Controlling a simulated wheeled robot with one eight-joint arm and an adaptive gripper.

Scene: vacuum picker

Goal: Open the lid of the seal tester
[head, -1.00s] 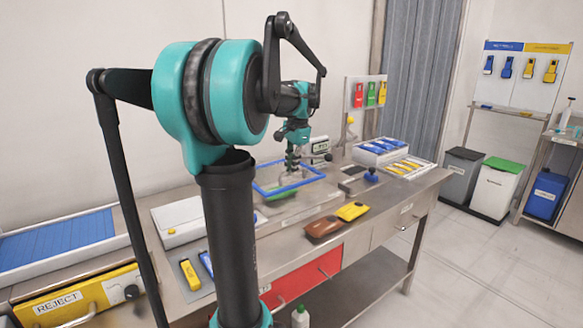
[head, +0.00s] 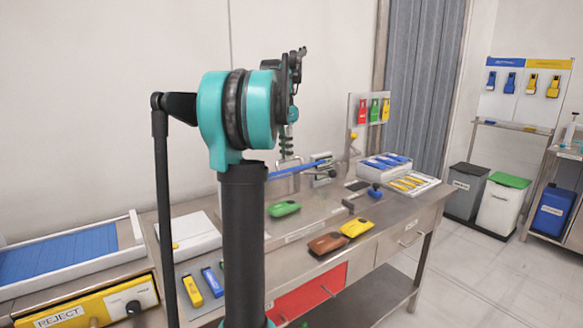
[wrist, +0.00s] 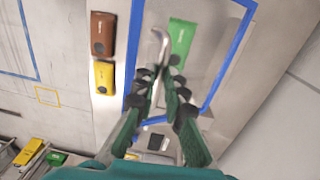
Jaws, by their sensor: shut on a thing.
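The seal tester's lid is a clear panel with a blue frame (head: 300,168). In the head view it stands raised and tilted, seen nearly edge-on behind my column. A green pouch (head: 284,208) lies on the tester bed below. My gripper (head: 287,152) is at the lid, partly hidden by my arm. In the wrist view my gripper (wrist: 165,88) is shut on the lid's bent metal handle (wrist: 160,45). The blue frame (wrist: 236,50) surrounds the clear panel there, and the green pouch (wrist: 182,40) shows through it.
A brown pouch (head: 327,244) and a yellow pouch (head: 356,228) lie at the bench's front edge. A blue knob (head: 375,191) and trays of blue and yellow items (head: 413,182) stand to the right. A white box (head: 188,236) is at left.

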